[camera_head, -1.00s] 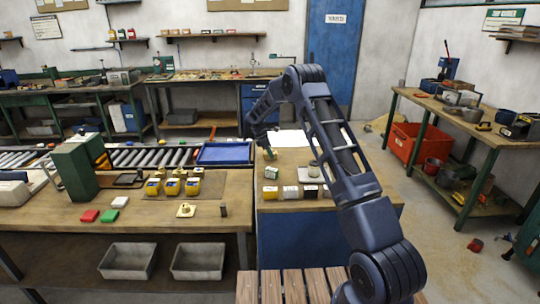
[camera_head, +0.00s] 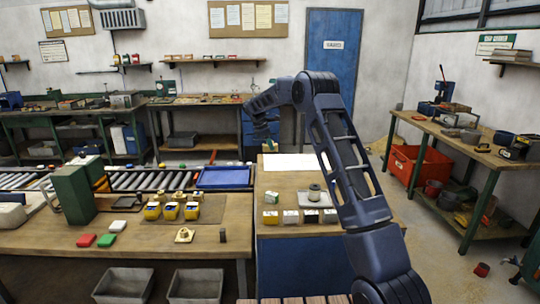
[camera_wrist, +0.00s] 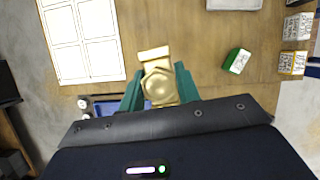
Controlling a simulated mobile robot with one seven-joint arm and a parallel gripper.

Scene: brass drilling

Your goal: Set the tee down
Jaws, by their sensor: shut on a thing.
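In the wrist view a brass tee (camera_wrist: 157,82) sits between the two teal fingers of my gripper (camera_wrist: 158,88), which are shut on its sides. The tee's round boss faces the camera and its flat end points away from my wrist. The wooden bench top (camera_wrist: 195,35) lies behind it. Whether the tee touches the wood cannot be told. In the head view my gripper (camera_head: 266,143) is at the back of the right-hand bench, near a white sheet (camera_head: 292,162); the tee cannot be made out there.
The gridded sheet (camera_wrist: 82,40) and a green-and-white block (camera_wrist: 237,61) flank the tee in the wrist view. A blue tray (camera_head: 223,177) and brass-topped yellow boxes (camera_head: 171,211) are to the left.

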